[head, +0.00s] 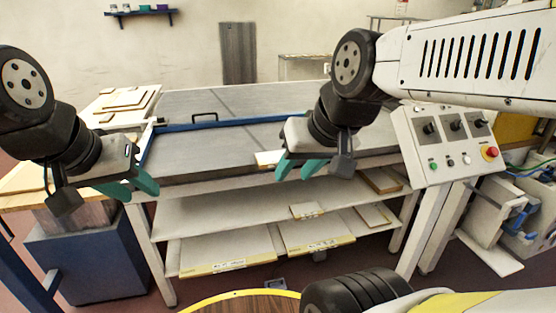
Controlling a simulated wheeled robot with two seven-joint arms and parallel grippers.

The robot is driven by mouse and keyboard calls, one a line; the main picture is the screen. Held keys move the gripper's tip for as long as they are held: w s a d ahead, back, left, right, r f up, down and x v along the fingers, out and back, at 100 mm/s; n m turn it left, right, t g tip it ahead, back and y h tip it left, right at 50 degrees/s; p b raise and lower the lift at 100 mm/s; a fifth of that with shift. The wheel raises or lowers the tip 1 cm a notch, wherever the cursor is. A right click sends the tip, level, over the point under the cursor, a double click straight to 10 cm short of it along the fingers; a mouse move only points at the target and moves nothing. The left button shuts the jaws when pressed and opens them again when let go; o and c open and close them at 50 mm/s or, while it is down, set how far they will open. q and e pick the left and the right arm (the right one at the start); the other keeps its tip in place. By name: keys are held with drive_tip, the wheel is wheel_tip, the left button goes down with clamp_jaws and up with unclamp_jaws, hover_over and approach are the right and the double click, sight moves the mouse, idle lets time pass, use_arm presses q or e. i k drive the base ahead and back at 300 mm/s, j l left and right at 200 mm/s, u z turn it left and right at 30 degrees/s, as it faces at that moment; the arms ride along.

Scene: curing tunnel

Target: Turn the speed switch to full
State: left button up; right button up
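The control panel (410,143) is a white sloped box at the right, on a white post. It carries three black rotary switches: a left one (429,129), a middle one (454,123) and a right one (478,121). Their labels are too small to read, so I cannot tell which is the speed switch or where it points. My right gripper (298,171), with teal fingers apart, hangs empty in front of the bench, well left of the panel. My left gripper (138,190) is open and empty at the bench's left end, far from the panel.
A red stop button (490,153), a green button (433,166) and a white button (467,159) sit below the switches. A grey-topped bench (220,103) with a blue bar (245,122) and shelves (190,222) fills the middle. My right arm passes just above the panel.

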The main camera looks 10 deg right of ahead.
sight(429, 129)
drive_tip(key=z, duration=1.85)
